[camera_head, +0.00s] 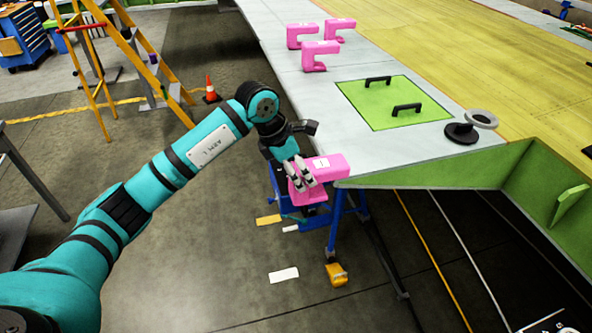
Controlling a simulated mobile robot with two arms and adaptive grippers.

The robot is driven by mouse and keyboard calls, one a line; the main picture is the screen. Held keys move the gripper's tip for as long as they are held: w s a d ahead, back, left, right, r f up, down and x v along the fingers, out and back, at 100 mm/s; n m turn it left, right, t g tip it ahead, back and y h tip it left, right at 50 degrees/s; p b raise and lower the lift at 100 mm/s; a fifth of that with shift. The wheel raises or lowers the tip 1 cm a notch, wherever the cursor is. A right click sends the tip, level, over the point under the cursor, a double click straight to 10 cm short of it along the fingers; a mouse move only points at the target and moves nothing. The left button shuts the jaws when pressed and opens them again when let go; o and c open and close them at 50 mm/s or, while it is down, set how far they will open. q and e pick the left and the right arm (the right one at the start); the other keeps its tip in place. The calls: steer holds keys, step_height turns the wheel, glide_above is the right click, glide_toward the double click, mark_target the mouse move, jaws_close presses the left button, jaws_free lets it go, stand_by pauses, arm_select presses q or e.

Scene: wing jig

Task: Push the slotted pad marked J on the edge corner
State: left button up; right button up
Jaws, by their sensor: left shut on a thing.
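A pink slotted pad (330,172) with a white label is at the near left corner of the wing panel (388,172). The mark on its label is too small to read surely. My left gripper (303,181) is shut on this pad from its left side. The pad's right end reaches the panel's corner; I cannot tell how far its slot is over the edge. My right gripper is not in view.
Several pink pads (320,55) stand farther back on the panel. A green plate (382,102) with two black handles and a black-and-grey round device (462,132) are on it. A blue stand (335,222) is below the corner. An orange ladder (150,65) and a cone (211,90) stand behind.

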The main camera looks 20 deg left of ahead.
mark_target(325, 163)
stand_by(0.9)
arm_select(q)
steer(key=shift+b, duration=0.5)
steer(key=shift+w+d, duration=0.15)
steer(key=shift+w+d+f+b, duration=0.1)
steer(key=shift+w+d+b, duration=0.15)
steer(key=shift+w+d, duration=0.3)
steer(key=shift+w+d+b, duration=0.25)
steer(key=shift+w+d, duration=0.05)
steer(key=shift+d, duration=0.4)
steer(key=shift+w+d+f+b, duration=0.1)
steer(key=shift+w+d+b, duration=0.15)
steer(key=shift+d, duration=0.25)
steer(key=shift+w+d+b, duration=0.1)
steer(key=shift+w+d, duration=0.25)
steer(key=shift+d, duration=0.1)
steer(key=shift+w+d, duration=0.2)
steer(key=shift+d, duration=0.1)
steer(key=shift+d, duration=0.1)
